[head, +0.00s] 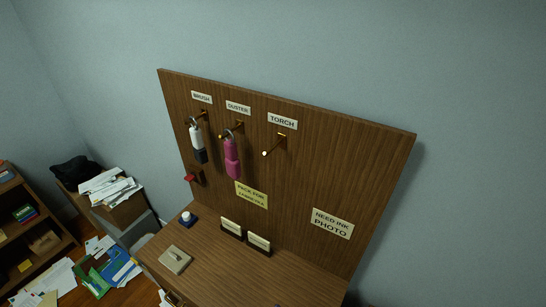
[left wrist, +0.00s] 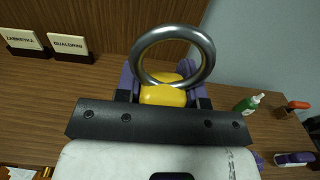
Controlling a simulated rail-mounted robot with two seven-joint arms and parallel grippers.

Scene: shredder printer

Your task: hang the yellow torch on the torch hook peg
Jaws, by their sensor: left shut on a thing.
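The yellow torch (left wrist: 163,97) shows in the left wrist view with a large grey metal ring on its end. My left gripper (left wrist: 165,84) is shut on it, with purple finger parts on both sides of the yellow body. The lower part of the torch is hidden behind the gripper's dark bar. In the head view, the torch hook peg (head: 274,146) is a bare brass peg on the upright wooden board, below the TORCH label (head: 282,121). Neither gripper nor the torch shows in the head view.
A white and black brush (head: 198,143) and a magenta duster (head: 233,158) hang by rings on pegs left of the torch peg. Two name holders (head: 259,243) stand on the desk (head: 215,275) below. A green bottle (left wrist: 248,104) stands at right in the left wrist view.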

